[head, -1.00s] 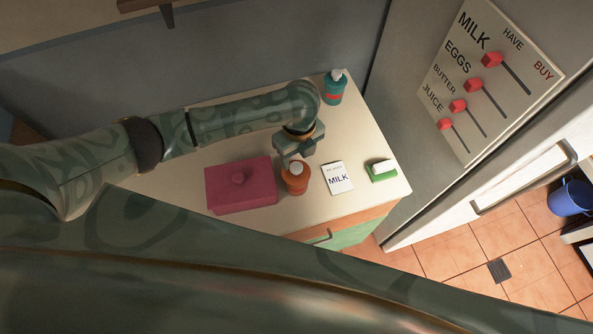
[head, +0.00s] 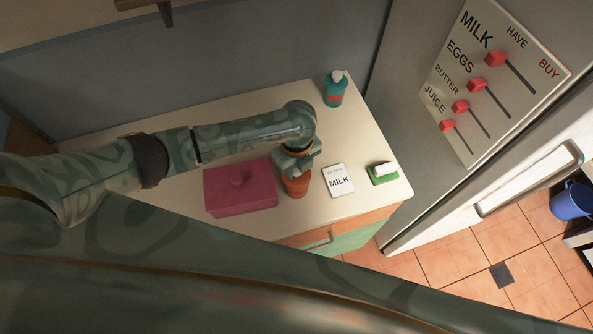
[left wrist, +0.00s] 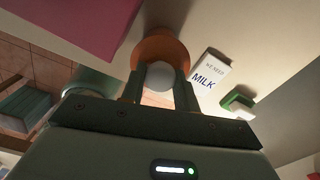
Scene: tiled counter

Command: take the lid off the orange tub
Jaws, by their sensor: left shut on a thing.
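The orange tub (head: 296,187) stands upright near the front edge of the counter, its top hidden by my gripper in the head view. In the left wrist view the tub (left wrist: 160,46) shows just beyond my fingertips. Its round white lid (left wrist: 160,75) is between the two fingers. My left gripper (head: 298,162) points down over the tub and is shut on the lid; the fingers also show in the left wrist view (left wrist: 160,88). The lid appears to be at the tub's top; I cannot tell if there is a gap. My right gripper is not in view.
A magenta box with a knob (head: 240,188) stands close left of the tub. A MILK note (head: 338,181) and a green-and-white sponge-like block (head: 383,173) lie to the right. The counter's back middle is clear.

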